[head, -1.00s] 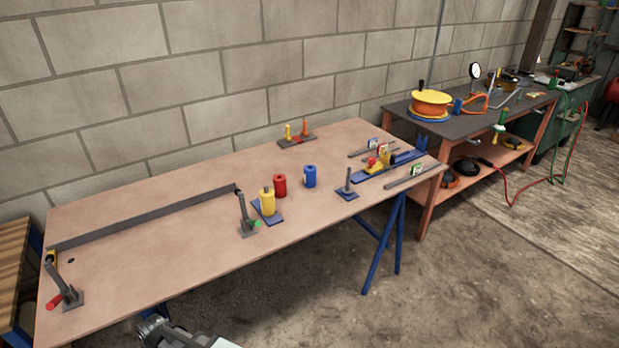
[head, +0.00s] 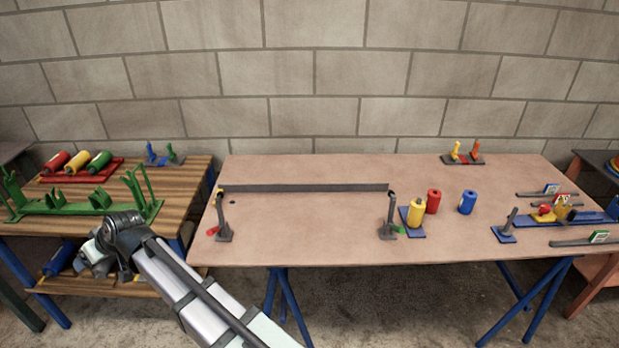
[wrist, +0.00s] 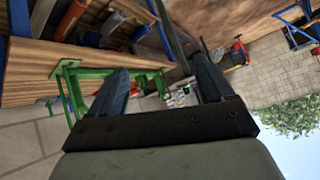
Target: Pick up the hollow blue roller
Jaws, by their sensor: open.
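A blue roller (head: 467,202) stands upright on the brown table (head: 300,225), right of a red roller (head: 433,201). A dark spot on its top looks like a hole, but it is too small to be sure. Another blue cylinder (head: 60,258) lies on the lower shelf of the left bench, partly hidden. My gripper (head: 92,262) is at the left, in front of the left bench and far from the upright blue roller. In the wrist view my gripper (wrist: 161,82) has its two fingers apart with nothing held between them.
A yellow roller (head: 415,212) stands on a blue plate beside the red one. A long grey bar (head: 300,187) and upright posts (head: 390,215) occupy the table's left half. A green frame (head: 90,205) and several rollers (head: 77,162) sit on the wooden bench.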

